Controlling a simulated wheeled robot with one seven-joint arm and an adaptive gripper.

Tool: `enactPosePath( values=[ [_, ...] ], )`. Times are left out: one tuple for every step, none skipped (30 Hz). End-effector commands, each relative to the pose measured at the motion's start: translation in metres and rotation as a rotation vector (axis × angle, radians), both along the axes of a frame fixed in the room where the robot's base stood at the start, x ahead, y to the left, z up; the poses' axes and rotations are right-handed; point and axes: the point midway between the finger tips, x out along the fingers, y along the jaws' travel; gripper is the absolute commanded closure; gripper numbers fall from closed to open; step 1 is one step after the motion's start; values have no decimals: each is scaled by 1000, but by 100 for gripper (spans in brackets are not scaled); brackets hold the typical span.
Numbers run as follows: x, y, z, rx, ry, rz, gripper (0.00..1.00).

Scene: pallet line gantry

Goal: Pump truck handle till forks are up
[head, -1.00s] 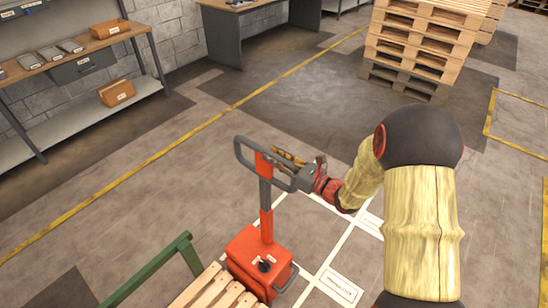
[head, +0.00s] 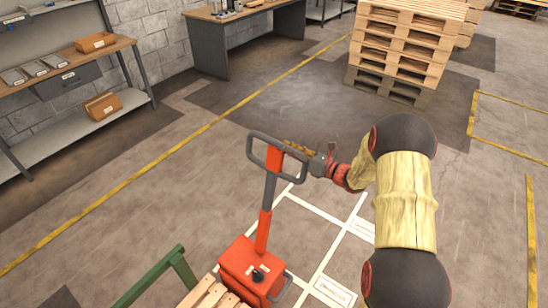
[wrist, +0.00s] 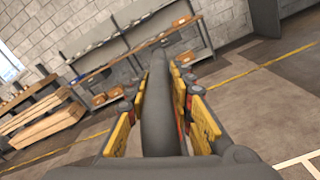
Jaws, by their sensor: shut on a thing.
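The orange pallet truck (head: 250,268) stands at the bottom centre of the head view. Its orange and grey handle (head: 265,222) rises from it, leaning slightly right, with a grey loop at the top. My gripper (head: 304,152) is at the right side of the loop and shut on it. In the wrist view, the grey handle bar (wrist: 158,115) runs between the two yellow-padded fingers of my gripper (wrist: 160,75). The forks are not visible. Part of a wooden pallet (head: 211,300) shows beside the truck body, so fork height cannot be told.
A green rail (head: 150,277) stands left of the truck. A shelf bench (head: 75,60) with brown bins is at the left, a grey desk (head: 240,40) behind. A pallet stack (head: 405,50) stands at the back right. Open floor with yellow lines lies between.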

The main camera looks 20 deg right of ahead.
Motion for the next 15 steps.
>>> enactPosePath(
  values=[
    [10, -14, -5, 18, 13, -2, 99],
    [15, -21, -7, 29, 21, -2, 99],
    [22, -31, -11, 46, 32, -4, 99],
    [26, -37, -14, 57, 41, -4, 99],
    [32, -44, -17, 69, 50, -2, 99],
    [38, -53, -21, 83, 60, -2, 99],
    [43, -60, -24, 95, 68, -3, 99],
    [47, -66, -27, 107, 76, -3, 99],
    [54, -75, -31, 120, 87, -2, 99],
    [58, -81, -35, 130, 95, -2, 99],
    [63, -87, -38, 142, 103, -2, 99],
    [68, -95, -42, 156, 112, -3, 99],
    [73, -100, -46, 166, 119, -2, 99],
    [76, -106, -49, 175, 127, -1, 99],
    [81, -113, -54, 187, 135, -1, 99]
  ],
)
